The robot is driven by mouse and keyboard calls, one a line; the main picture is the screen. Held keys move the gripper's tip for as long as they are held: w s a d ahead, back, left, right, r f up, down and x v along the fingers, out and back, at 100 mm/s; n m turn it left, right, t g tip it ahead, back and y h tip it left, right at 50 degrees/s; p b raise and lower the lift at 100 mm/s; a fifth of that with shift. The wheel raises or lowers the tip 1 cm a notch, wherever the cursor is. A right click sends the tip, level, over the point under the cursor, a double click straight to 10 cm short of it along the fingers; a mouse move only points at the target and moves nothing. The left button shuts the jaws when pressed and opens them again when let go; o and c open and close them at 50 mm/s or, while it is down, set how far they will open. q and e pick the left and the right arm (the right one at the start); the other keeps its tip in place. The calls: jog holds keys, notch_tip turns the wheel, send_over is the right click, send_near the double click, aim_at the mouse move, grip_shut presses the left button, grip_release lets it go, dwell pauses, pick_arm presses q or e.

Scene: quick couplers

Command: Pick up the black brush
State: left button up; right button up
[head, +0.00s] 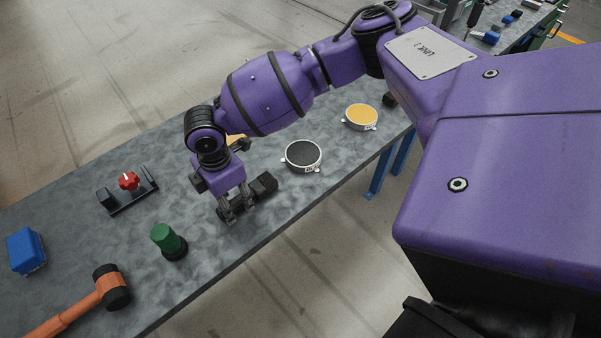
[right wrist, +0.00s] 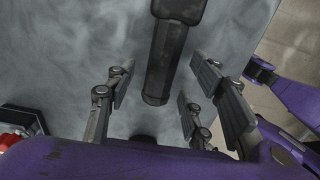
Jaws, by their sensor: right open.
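The black brush (head: 264,184) lies on the grey table, partly hidden by my right gripper (head: 237,203) in the head view. In the right wrist view its dark handle (right wrist: 165,65) runs down from the top edge, with a wider block (right wrist: 180,9) at the top. My right gripper (right wrist: 160,88) is open, with fingers on both sides of the handle. Gaps show between fingers and handle, and I cannot tell the height between them. My left gripper is not in view.
A dark round dish (head: 303,155) and a yellow one (head: 360,116) stand beyond the brush. The table's front edge is close to the brush.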

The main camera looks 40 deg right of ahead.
jog(key=shift+s+f, duration=0.15)
jog(key=shift+f, duration=0.65)
jog(key=shift+r, duration=0.1)
jog(key=c, duration=1.2)
jog(key=shift+r, duration=0.15)
jog(key=shift+r, duration=0.6)
jog(key=s+a+r+p, duration=0.1)
jog(key=s+a+r, duration=0.8)
jog(key=a+r, duration=0.1)
jog(key=shift+s+r, duration=0.25)
jog(key=shift+r, duration=0.6)
